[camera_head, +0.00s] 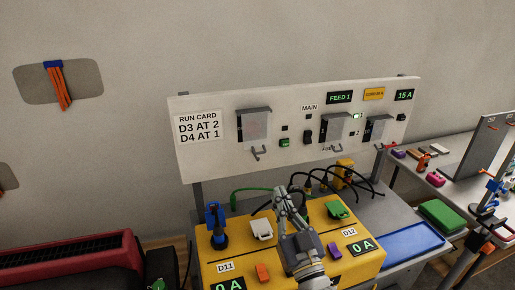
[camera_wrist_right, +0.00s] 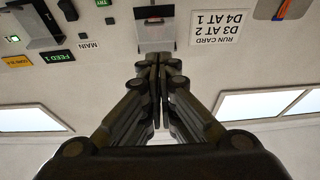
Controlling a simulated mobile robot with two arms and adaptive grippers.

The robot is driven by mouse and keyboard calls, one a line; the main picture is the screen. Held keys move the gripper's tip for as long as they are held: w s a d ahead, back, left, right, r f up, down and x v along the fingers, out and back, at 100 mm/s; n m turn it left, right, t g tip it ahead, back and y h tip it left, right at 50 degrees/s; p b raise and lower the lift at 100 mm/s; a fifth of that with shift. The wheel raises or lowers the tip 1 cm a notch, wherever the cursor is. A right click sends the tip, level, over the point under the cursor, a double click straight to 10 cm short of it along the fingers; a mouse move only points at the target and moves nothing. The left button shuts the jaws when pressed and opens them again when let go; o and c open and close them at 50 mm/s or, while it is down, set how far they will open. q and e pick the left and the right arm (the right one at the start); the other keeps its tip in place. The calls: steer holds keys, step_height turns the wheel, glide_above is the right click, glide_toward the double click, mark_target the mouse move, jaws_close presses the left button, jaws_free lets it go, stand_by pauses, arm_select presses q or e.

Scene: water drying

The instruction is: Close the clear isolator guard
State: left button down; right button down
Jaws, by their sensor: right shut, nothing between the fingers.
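Three clear, grey-edged guards are on the white upright panel: a left guard (camera_head: 254,126) beside the run card, a middle guard (camera_head: 334,128) right of the MAIN label, and a right guard (camera_head: 377,130). None is labelled isolator legibly, and I cannot tell how far each is swung. My right gripper (camera_head: 281,193) is in front of the panel, above the yellow bench unit and below the left guard. In the wrist view, upside down, its fingertips (camera_wrist_right: 158,60) are together and empty, close to the left guard (camera_wrist_right: 153,27); contact is unclear. My left gripper is out of view.
The yellow unit (camera_head: 205,262) carries a blue lever (camera_head: 215,222), a white block (camera_head: 261,229) and a green block (camera_head: 337,211). Black cables (camera_head: 322,180) arch behind my right gripper. A blue tray (camera_head: 412,241) lies right. Space before the panel's face looks open.

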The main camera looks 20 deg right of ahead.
steer(key=p, duration=0.4)
glide_toward(257, 140)
steer(key=w+r, duration=0.2)
steer(key=shift+w+f+t, duration=0.1)
steer(key=shift+f+t, duration=0.05)
steer(key=shift+t, duration=0.15)
steer(key=w+t+b, duration=0.1)
steer(key=b, duration=0.4)
steer(key=w+f+t+b, duration=0.1)
steer(key=b, duration=0.4)
steer(key=shift+w+a+f, duration=0.1)
steer(key=shift+f, duration=0.2)
stand_by(0.5)
